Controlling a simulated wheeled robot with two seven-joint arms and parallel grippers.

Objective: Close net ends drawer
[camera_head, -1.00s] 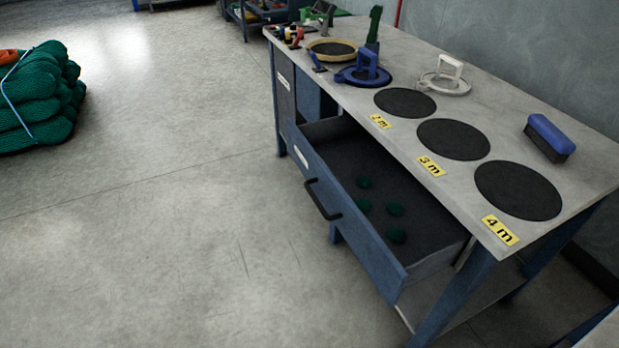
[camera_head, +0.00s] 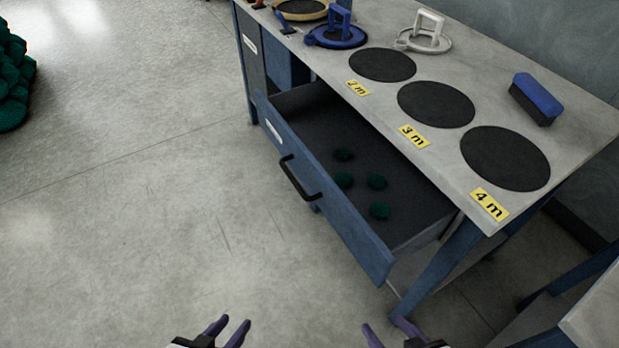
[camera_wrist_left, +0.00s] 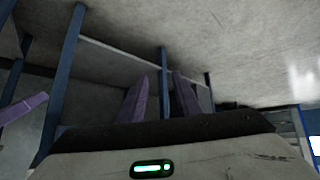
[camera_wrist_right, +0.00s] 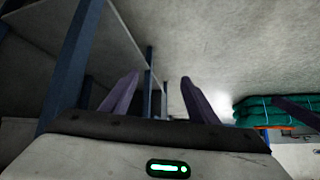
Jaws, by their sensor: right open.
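The net ends drawer (camera_head: 345,222) is blue and pulled out from the workbench in the head view. Its black bar handle (camera_head: 298,180) is on the front panel, and several dark green net pieces (camera_head: 377,182) lie inside on the dark bottom. My left gripper (camera_head: 227,328) is at the bottom edge of the head view, in front of and apart from the drawer. Its fingers are a little apart and empty. My right gripper (camera_head: 388,330) is open and empty, below the drawer's near right corner in the picture. Neither gripper touches the drawer or handle.
The workbench top (camera_head: 555,75) carries black discs marked 2 m, 3 m and 4 m, a blue brush (camera_head: 537,97), and blue (camera_head: 336,35) and white (camera_head: 424,38) handled discs. A bench leg (camera_head: 437,265) stands right of the drawer.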

